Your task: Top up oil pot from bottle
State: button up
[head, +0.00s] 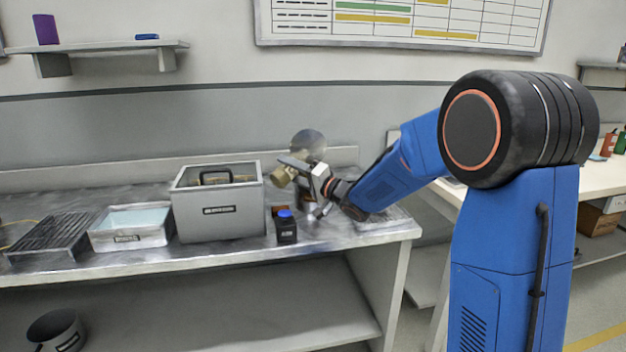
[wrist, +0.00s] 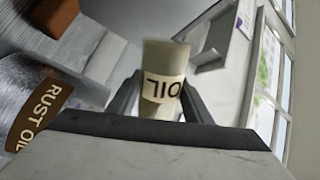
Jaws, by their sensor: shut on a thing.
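My gripper (head: 302,172) is shut on a tan oil bottle (head: 282,177) above the bench. In the wrist view the bottle (wrist: 164,62) stands between the two fingers, its "OIL" label upside down. In the head view it looks tipped sideways to the left. The oil pot, a shiny metal vessel labelled "RUST OIL" (wrist: 38,117), shows at the left edge of the wrist view, close to my gripper. In the head view my gripper mostly hides the pot, and a round dark disc (head: 308,143) shows above it. I cannot see whether oil is flowing.
A small black container with a blue cap (head: 286,228) stands at the bench front, below my gripper. A grey bin (head: 217,211) stands left of it, then a tray of pale blue liquid (head: 131,226) and a black grate (head: 52,236). The bench's right end is close by.

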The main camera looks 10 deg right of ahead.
jog(key=shift+a+f+m, duration=0.1)
jog(key=shift+f+m, duration=0.6)
jog(key=shift+m, duration=0.1)
dwell(0.9)
jog(key=shift+w+d+r+m+t+p, duration=0.1)
jog(key=shift+d+r+m+t+p, duration=0.2)
jog(key=shift+m+p, duration=0.2)
dwell(0.8)
